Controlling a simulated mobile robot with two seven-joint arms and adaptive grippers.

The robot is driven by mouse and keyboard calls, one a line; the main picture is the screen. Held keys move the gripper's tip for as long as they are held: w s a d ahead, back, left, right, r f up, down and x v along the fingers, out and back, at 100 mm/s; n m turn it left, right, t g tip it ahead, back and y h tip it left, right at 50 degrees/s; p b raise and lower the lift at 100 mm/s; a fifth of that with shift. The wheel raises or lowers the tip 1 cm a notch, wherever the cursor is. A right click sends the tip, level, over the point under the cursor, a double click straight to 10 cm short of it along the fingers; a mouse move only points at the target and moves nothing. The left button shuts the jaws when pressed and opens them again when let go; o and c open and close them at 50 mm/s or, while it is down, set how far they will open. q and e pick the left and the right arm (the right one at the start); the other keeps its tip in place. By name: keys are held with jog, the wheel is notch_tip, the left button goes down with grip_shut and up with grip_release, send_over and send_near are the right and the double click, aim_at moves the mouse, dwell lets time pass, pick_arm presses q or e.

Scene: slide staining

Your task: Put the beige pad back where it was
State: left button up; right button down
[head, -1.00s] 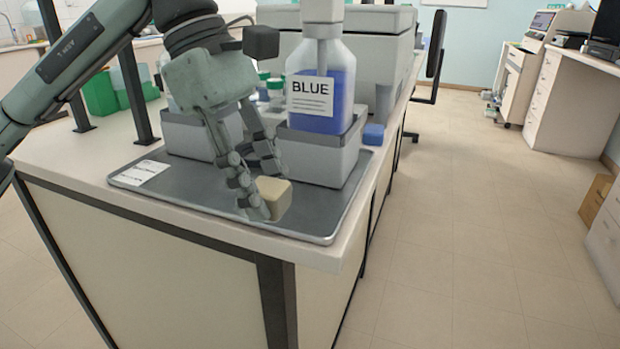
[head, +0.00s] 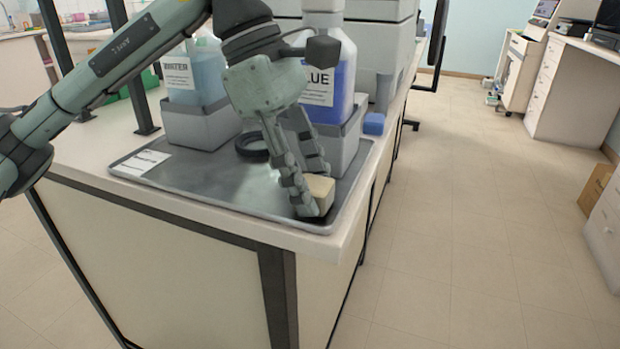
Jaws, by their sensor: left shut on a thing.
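The beige pad (head: 321,190) is a small block at the front right of the grey metal tray (head: 215,192). My left gripper (head: 311,197) points down and is shut on the pad. The pad is at or just above the tray surface; I cannot tell whether it touches. My gripper's fingers hide part of the pad's left side. My right gripper is not in view.
A bottle labelled WATER (head: 190,75) and a bottle of blue liquid (head: 330,85) stand in grey holders at the tray's back. A black ring (head: 252,146) lies between them. A white label card (head: 141,163) is at left. A blue block (head: 374,123) sits right of the tray.

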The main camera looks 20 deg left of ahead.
pick_arm(q)
jog(key=shift+f, duration=0.1)
jog(key=o, duration=0.9)
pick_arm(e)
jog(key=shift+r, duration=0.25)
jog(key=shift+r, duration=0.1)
pick_arm(q)
jog(key=shift+a+r, duration=0.1)
jog(key=shift+r, duration=0.4)
jog(key=v, duration=1.1)
jog(key=shift+r+p, duration=0.25)
jog(key=shift+p, duration=0.2)
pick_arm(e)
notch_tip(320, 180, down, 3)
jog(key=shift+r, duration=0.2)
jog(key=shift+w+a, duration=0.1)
